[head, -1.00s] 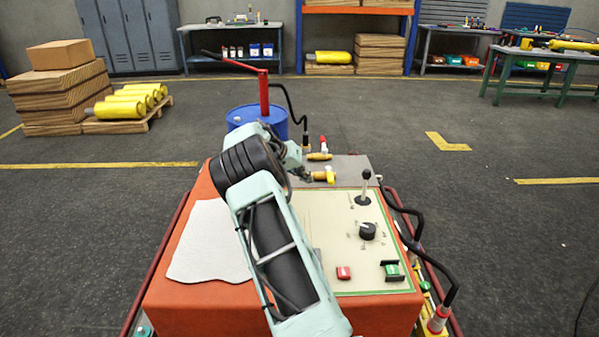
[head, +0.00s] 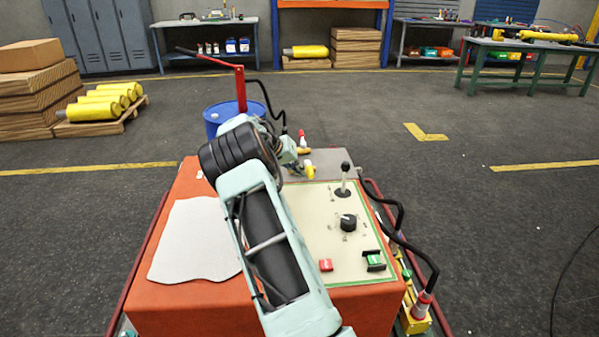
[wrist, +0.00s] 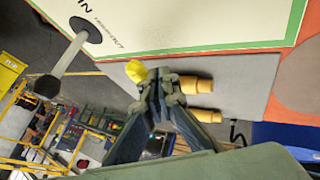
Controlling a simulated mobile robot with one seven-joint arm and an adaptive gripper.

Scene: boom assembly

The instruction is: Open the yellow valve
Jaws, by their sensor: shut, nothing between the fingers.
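The yellow valve handle (head: 310,169) shows on the grey plate at the far end of the orange console, just right of my gripper (head: 299,167). In the wrist view the yellow handle (wrist: 137,71) shows just beyond my fingertips (wrist: 160,84). My fingers are together and empty, in front of part of the valve's brass body (wrist: 196,85). I cannot tell whether they touch the valve. A second brass fitting (wrist: 206,115) lies beside it. My arm and gripper hide most of the yellow valve's body in the head view.
A red-handled valve (head: 302,138) stands just behind the yellow one. A joystick (head: 344,178) and a black knob (head: 348,222) rise from the panel to the right. A blue barrel (head: 216,114) with a red pump lever stands behind the console.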

